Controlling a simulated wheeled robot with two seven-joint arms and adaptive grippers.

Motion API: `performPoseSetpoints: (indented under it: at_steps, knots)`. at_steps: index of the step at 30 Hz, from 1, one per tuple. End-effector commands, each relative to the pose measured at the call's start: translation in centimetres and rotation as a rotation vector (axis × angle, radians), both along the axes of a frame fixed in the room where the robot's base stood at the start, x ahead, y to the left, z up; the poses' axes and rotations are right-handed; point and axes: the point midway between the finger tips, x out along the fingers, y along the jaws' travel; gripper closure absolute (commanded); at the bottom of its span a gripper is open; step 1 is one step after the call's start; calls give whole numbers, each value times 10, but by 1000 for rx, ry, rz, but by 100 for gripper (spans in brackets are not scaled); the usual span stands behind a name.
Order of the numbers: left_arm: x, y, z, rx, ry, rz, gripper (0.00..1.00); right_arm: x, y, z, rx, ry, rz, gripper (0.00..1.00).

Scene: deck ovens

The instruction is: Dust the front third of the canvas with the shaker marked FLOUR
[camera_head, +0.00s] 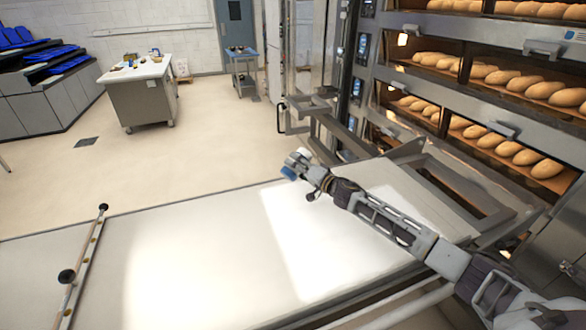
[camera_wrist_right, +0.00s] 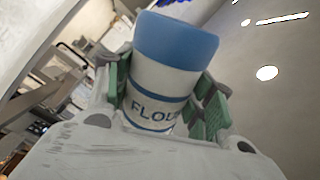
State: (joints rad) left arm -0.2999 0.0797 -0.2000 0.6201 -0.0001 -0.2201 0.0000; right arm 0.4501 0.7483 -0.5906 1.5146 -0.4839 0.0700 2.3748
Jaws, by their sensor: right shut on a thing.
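My right gripper (camera_head: 306,170) is shut on the shaker (camera_head: 290,174) above the far edge of the canvas (camera_head: 225,225). In the right wrist view the shaker (camera_wrist_right: 168,72) is a white cylinder with a wide blue end and a partly hidden label starting "FLOU". The green-padded fingers of the right gripper (camera_wrist_right: 165,95) clasp it on both sides. In the head view its blue end points left and down. The canvas is a pale, flat surface with brighter patches; I cannot tell whether these are light or flour. My left gripper is not in view.
A rail with dark knobs (camera_head: 84,265) crosses the canvas at the left. Deck ovens with loaves (camera_head: 480,75) stand at the right, with a grey metal frame (camera_head: 460,185) before them. A worktable (camera_head: 140,95) and cart (camera_head: 243,72) stand at the back; floor between is open.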

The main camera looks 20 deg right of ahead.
Motion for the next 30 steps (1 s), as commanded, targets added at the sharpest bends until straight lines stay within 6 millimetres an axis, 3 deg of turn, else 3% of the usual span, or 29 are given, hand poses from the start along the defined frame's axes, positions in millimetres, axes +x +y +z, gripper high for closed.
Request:
performPoseSetpoints:
  at_steps: [16, 30]
  knots:
    - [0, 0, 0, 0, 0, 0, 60, 16, -33, 1, 0, -2, -1, 77]
    - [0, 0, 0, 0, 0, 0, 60, 16, -33, 4, 234, 110, 1, 77]
